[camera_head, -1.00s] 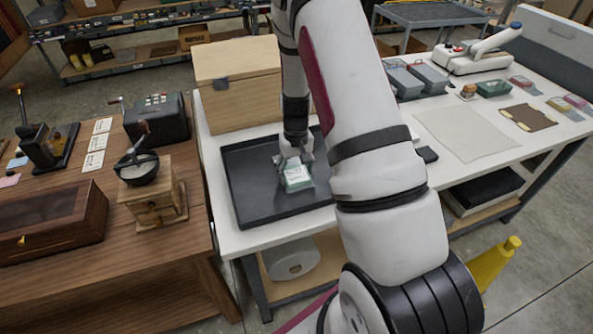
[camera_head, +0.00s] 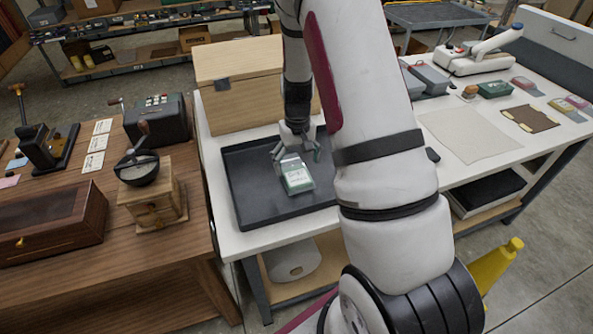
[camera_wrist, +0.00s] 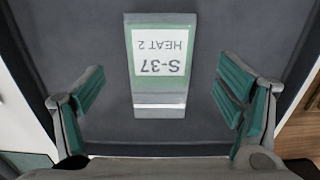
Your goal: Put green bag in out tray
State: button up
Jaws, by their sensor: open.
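The green bag (camera_head: 295,177) lies flat in the black tray (camera_head: 248,203), toward the tray's right half. In the wrist view the bag (camera_wrist: 160,98) is green with a clear strip and a white label reading "S-37 HEAT 2", upside down. My gripper (camera_head: 296,154) is just above and behind the bag in the head view. In the wrist view its two green-padded fingers (camera_wrist: 162,92) stand wide apart, one on each side of the bag with clear gaps, touching nothing. My arm hides the tray's right edge.
A wooden box (camera_head: 245,84) stands behind the tray. A grey mat (camera_head: 468,134), a brown cloth (camera_head: 528,118) and a green container (camera_head: 495,89) lie farther right on the white table. A wooden grinder (camera_head: 152,190) stands on the brown table at left.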

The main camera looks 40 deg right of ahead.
jog(key=s+a+r+n+t, duration=0.1)
jog(key=s+a+r, duration=0.3)
jog(key=r, duration=0.8)
jog(key=s+a+r+t, duration=0.2)
jog(key=a+r, duration=0.5)
jog(key=r, duration=0.6)
jog(key=s+a+r+n+t, duration=0.1)
jog(key=s+a+r, duration=0.2)
jog(key=s, duration=0.4)
jog(key=s+a+r+n+t, duration=0.1)
jog(key=s+a+r, duration=0.2)
jog(key=s, duration=0.4)
jog(key=shift+s+a+r+t+b, duration=0.3)
jog(key=shift+s+a+r+b, duration=0.05)
jog(key=shift+s+a+r, duration=0.05)
jog(key=shift+c, duration=0.5)
